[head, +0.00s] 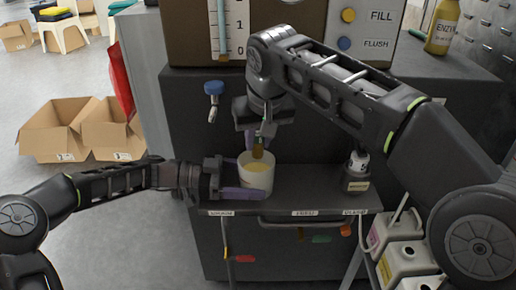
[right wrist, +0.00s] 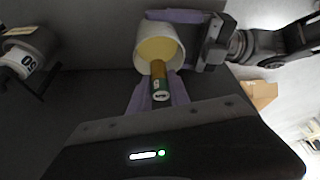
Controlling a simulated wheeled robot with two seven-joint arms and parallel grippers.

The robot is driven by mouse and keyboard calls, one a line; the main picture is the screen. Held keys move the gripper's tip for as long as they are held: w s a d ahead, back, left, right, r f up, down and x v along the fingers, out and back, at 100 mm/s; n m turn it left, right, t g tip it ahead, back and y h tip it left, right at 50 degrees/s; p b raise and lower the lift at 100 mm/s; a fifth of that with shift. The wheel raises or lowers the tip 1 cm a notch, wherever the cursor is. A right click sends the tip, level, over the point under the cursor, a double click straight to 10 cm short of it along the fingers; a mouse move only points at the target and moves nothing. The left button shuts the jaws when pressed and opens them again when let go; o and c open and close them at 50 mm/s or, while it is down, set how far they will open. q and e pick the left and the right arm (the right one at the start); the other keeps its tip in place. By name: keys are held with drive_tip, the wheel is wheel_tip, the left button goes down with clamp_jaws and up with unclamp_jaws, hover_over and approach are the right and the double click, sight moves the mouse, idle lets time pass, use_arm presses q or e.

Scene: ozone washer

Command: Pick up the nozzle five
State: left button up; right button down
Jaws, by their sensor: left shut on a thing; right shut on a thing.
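A white nozzle (head: 358,161) with dark markings sits in a grey holder (head: 356,184) at the right of the shelf. It also shows at the left edge of the right wrist view (right wrist: 19,62), where the marking looks like a 5 and something more. My right gripper (head: 261,140) is left of the nozzle, shut on a small brown and green cylinder (right wrist: 159,80). The cylinder's lower end is over or in the mouth of a white cup (head: 257,180) with yellow contents. My left gripper (head: 232,178) is shut on the cup from the left.
The shelf (head: 310,190) is clear between cup and holder. A machine panel with FILL and FLUSH buttons (head: 345,43) stands behind. A blue-topped valve (head: 213,88) is left of my right gripper. White jugs (head: 400,258) stand lower right, and a yellow bottle (head: 442,28) stands upper right.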

use_arm(q)
drive_tip(key=shift+f, duration=0.1)
use_arm(e)
drive_tip(key=shift+r, duration=0.7)
use_arm(q)
drive_tip(key=o, duration=1)
drive_tip(key=shift+a, duration=0.1)
drive_tip(key=a, duration=0.4)
drive_tip(key=a+r, duration=0.1)
drive_tip(key=a, duration=0.6)
drive_tip(key=shift+a+r, duration=0.15)
drive_tip(key=shift+a, duration=0.25)
drive_tip(key=shift+s, duration=0.1)
